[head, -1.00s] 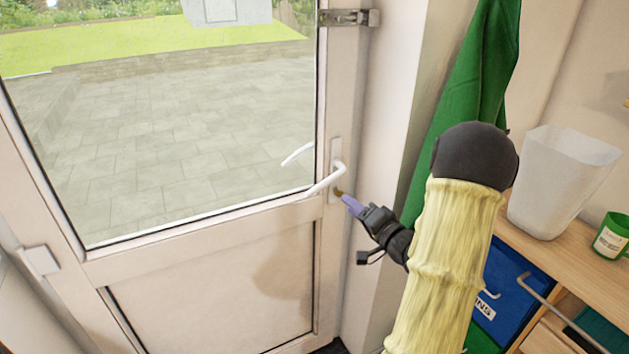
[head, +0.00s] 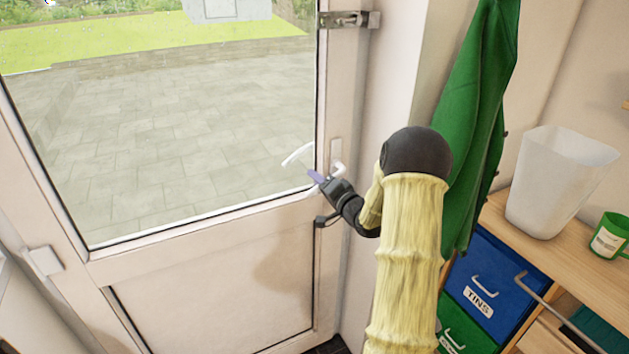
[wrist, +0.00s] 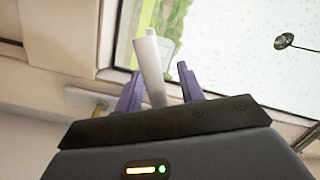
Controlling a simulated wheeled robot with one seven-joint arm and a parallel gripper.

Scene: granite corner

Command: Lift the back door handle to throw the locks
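The back door (head: 205,275) stands in front of me, with its white lever handle (head: 339,170) on the right edge. My gripper (head: 317,177) is at the handle and hides most of the lever in the head view. In the wrist view the white lever (wrist: 149,65) runs between the two purple fingers of my gripper (wrist: 158,78). The fingers are apart, with a clear gap between the lever and the right finger. A second white handle (head: 296,154) shows through the glass, on the outer side.
A metal latch (head: 349,19) is higher on the door edge. A green cloth (head: 480,120) hangs right of my arm. A pale bin (head: 555,185) and green mug (head: 609,236) stand on a wooden unit with a blue tins drawer (head: 490,275).

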